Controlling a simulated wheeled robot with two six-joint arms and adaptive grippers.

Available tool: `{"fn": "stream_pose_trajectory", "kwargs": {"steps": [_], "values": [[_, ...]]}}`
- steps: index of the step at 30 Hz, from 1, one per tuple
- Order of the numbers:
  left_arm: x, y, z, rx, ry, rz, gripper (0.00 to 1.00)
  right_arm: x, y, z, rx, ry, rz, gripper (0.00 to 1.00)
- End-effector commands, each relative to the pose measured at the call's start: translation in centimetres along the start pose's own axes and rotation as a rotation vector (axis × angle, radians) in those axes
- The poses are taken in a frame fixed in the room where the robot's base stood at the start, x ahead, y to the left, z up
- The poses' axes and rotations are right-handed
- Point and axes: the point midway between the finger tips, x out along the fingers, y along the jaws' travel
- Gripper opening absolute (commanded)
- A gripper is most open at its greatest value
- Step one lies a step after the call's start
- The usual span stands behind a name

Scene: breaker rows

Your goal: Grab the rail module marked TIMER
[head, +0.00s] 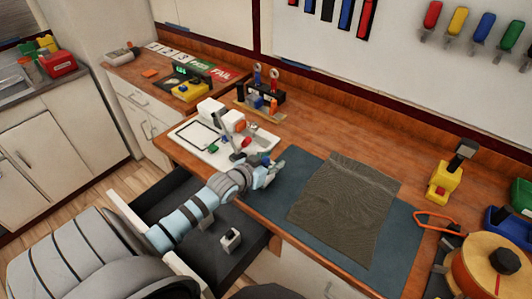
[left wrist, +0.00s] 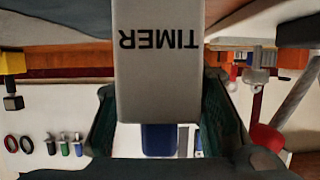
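The rail module marked TIMER (left wrist: 158,70) is a grey block, and its black lettering reads upside down in the left wrist view. My left gripper (left wrist: 160,110) has a dark finger against each side of it and is shut on it. A blue part (left wrist: 158,140) shows just beyond the module's end. In the head view my left gripper (head: 270,172) is above the workbench's front edge, between the white tray and the blue mat. The module cannot be made out clearly there. My right gripper is not in view.
The white tray (head: 187,139) holds several small items and stands left of my gripper. A dark cloth (head: 345,200) lies on the blue mat (head: 395,235). An open drawer (head: 160,205) below the bench contains a small white item (head: 230,239). A yellow device (head: 443,183) stands at right.

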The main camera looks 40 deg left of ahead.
Motion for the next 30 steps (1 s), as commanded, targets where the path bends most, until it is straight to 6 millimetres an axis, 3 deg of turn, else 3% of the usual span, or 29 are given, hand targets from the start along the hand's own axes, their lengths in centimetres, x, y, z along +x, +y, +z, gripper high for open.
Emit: {"fn": "stream_pose_trajectory", "kwargs": {"steps": [1, 6, 17, 23, 30], "values": [[0.0, 0.0, 0.0, 0.000, 0.000, 0.000, 0.23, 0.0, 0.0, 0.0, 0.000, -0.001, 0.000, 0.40], [0.0, 0.1, 0.0, 0.000, 0.001, 0.001, 0.00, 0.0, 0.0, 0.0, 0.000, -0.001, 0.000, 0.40], [-0.4, 0.0, -1.1, 0.002, 0.001, 0.001, 0.00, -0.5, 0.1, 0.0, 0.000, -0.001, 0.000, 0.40], [-2.3, 0.0, -5.8, 0.005, 0.005, 0.002, 0.00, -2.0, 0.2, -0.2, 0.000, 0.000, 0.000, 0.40], [-5.9, 0.0, -14.2, 0.006, 0.005, 0.000, 0.00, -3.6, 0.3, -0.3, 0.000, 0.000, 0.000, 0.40]]}}
